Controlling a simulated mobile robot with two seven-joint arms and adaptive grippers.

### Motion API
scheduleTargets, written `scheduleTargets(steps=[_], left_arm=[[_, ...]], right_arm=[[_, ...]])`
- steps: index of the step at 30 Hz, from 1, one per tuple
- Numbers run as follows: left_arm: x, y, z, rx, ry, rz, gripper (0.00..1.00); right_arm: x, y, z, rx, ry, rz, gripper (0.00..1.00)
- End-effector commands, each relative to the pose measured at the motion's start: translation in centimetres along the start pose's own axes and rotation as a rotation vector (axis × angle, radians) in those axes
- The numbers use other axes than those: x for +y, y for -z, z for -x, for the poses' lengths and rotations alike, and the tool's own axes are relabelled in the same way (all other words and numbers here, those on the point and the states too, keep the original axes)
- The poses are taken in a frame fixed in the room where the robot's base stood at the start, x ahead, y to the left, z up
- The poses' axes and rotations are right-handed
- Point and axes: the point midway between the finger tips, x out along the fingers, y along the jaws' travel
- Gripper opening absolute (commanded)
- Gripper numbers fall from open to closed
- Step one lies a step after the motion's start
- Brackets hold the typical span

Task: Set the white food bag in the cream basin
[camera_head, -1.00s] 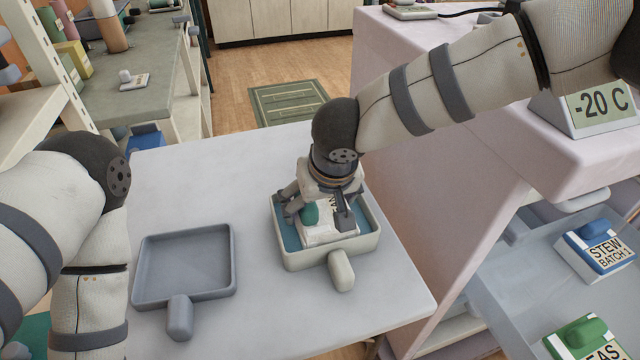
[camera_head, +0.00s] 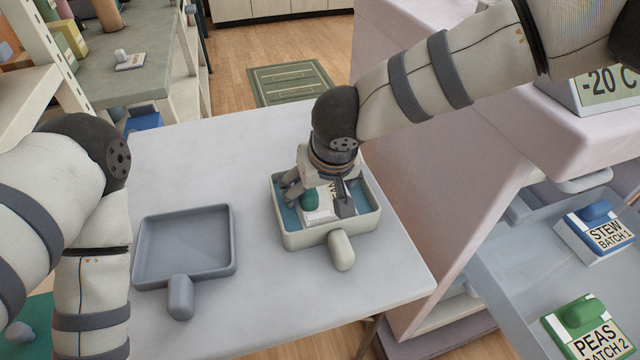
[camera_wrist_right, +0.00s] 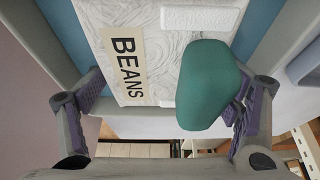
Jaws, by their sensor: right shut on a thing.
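The white food bag (camera_head: 319,217) carries a label reading BEANS and a green knob (camera_head: 309,200). It is inside the walls of the cream basin (camera_head: 305,240), over the blue inner floor. Whether it rests flat on that floor is hard to tell. My right gripper (camera_head: 320,198) reaches down into the basin and is shut on the bag. In the right wrist view the bag (camera_wrist_right: 165,75) lies beyond the fingers, with the green knob (camera_wrist_right: 208,88) near the right finger. My left arm shows at the left; its gripper is outside the frame.
An empty grey basin (camera_head: 185,243) with a handle stands left of the cream one on the pale table (camera_head: 250,320). At the right, an open freezer drawer holds a blue STEW bag (camera_head: 597,235) and a green PEAS bag (camera_head: 585,330). The table's front is clear.

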Motion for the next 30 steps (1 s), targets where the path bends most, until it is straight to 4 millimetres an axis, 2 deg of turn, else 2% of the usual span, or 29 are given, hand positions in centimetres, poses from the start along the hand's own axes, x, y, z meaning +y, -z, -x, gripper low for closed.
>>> scheduleTargets(steps=[6, 7, 9, 25, 28, 30], left_arm=[[0.0, -0.1, -0.1, -0.003, 0.000, 0.000, 0.38], [0.0, -0.1, -0.1, -0.003, 0.000, 0.000, 0.38], [0.0, -0.1, -0.1, -0.003, 0.000, 0.000, 0.38], [0.0, -0.1, -0.1, -0.003, 0.000, 0.000, 0.38], [0.0, -0.1, -0.1, -0.003, 0.000, 0.000, 0.38], [0.0, -0.1, -0.1, -0.003, 0.000, 0.000, 0.38]], right_arm=[[0.0, -0.1, -0.3, 0.001, 0.000, 0.000, 0.44], [0.0, -0.1, -0.3, 0.001, 0.000, -0.001, 0.85], [0.0, -0.1, -0.3, 0.001, 0.000, -0.001, 1.00], [0.0, -0.1, -0.1, 0.000, 0.000, -0.001, 1.00], [0.0, 0.0, 1.5, 0.002, 0.001, -0.001, 1.00], [0.0, 0.0, 3.4, 0.004, 0.001, 0.000, 1.00]])
